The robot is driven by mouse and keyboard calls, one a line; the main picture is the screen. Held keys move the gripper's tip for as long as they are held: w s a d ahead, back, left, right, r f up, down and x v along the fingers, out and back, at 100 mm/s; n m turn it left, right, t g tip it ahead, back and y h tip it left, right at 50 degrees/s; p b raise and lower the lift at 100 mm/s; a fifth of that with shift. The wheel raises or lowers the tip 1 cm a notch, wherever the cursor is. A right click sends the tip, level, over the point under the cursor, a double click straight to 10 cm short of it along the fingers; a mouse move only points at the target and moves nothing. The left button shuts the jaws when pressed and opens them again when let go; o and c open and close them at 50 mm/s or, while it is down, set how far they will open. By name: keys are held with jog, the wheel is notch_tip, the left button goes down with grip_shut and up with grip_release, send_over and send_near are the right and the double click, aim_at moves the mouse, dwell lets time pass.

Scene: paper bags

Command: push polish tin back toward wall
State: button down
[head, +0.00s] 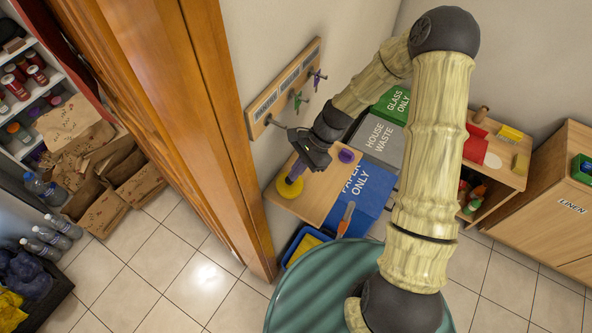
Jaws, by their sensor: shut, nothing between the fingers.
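A flat, round yellow tin (288,188), which looks like the polish tin, sits at the left end of a small wooden shelf (317,200). My gripper (294,177) reaches down over it from the upper right. The fingers are shut and empty, with their tips at or just above the tin; I cannot tell whether they touch. The fingers hide part of the tin's upper side. A round purple thing (347,156) sits farther right on the same shelf.
A hook rack (284,88) is on the wall above the shelf. Blue (364,190), grey (380,140) and green (392,104) bins stand beside the shelf. A wooden door frame (225,130) is close on the left. An orange-handled tool (346,217) is near the shelf's front.

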jog(key=w+d+b, duration=0.1)
jog(key=w+d, duration=0.1)
jog(key=d, duration=0.1)
jog(key=w+d+b, duration=0.2)
jog(key=d, duration=0.1)
jog(key=w+d+b, duration=0.1)
jog(key=d, duration=0.2)
jog(key=shift+w+d, duration=0.1)
jog(key=shift+w, duration=0.3)
jog(key=shift+w+d+b, duration=0.25)
jog(key=shift+d+b, duration=0.05)
jog(key=shift+d, duration=0.15)
jog(key=shift+r, duration=0.15)
jog(key=s+d+r+n+t+h+b, duration=0.1)
jog(key=s+d+r+n+t+h, duration=0.2)
jog(key=s, duration=0.4)
jog(key=s+d+r+n+t+h+b, duration=0.2)
jog(key=s+d+r+n+t+h, duration=0.1)
jog(key=s+r+n, duration=0.3)
jog(key=s+n, duration=0.1)
jog(key=n, duration=0.1)
jog(key=shift+r+n, duration=0.3)
